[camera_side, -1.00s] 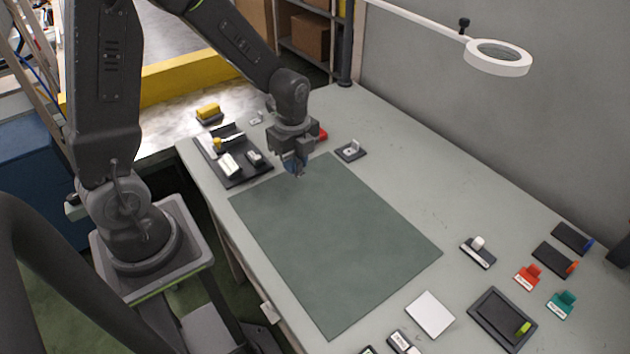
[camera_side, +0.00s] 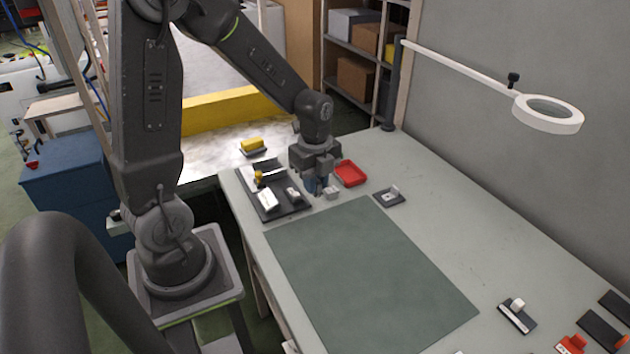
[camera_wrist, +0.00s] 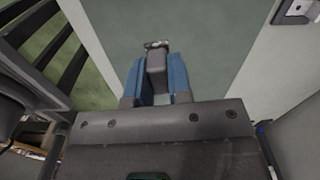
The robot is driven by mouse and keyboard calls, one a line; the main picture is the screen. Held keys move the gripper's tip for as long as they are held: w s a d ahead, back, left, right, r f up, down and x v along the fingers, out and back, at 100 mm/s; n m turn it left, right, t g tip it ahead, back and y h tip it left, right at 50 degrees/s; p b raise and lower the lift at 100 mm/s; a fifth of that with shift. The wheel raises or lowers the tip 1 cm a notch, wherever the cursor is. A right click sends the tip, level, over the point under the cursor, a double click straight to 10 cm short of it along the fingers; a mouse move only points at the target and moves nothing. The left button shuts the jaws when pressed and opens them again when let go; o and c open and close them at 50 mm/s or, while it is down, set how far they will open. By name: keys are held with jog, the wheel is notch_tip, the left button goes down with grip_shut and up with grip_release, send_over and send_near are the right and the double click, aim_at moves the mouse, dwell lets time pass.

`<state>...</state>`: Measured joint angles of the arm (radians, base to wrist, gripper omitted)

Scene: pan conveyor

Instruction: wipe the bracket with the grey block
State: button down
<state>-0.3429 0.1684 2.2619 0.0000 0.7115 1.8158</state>
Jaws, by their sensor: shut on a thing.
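My gripper (camera_side: 318,190) is over the far end of the table, beside the dark tray and near the far edge of the green mat. Its blue fingers show in the wrist view (camera_wrist: 156,75), shut on the grey block (camera_wrist: 156,60). A small light-grey piece (camera_side: 331,193) shows at the fingertips in the side view; I cannot tell whether it touches the table. What looks like the bracket (camera_side: 391,193), a small pale upright piece, stands on a dark plate to the right of my gripper, apart from it.
A dark tray (camera_side: 290,210) holds pale blocks left of my gripper. A red tray (camera_side: 351,174) lies close behind it. The green mat (camera_side: 365,270) is clear. A magnifier lamp (camera_side: 548,113) hangs at the right. A pale-topped tool (camera_side: 517,313) lies at the near right.

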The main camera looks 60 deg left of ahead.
jog(key=w+a, duration=0.2)
jog(key=w, duration=0.9)
send_near(379, 193)
jog(key=shift+f, duration=2.8)
jog(key=shift+w+d+f, duration=0.1)
jog(key=shift+d+f, duration=0.45)
jog(key=shift+d, duration=1.85)
jog(key=shift+a, duration=2.45)
notch_tip(379, 193, up, 8)
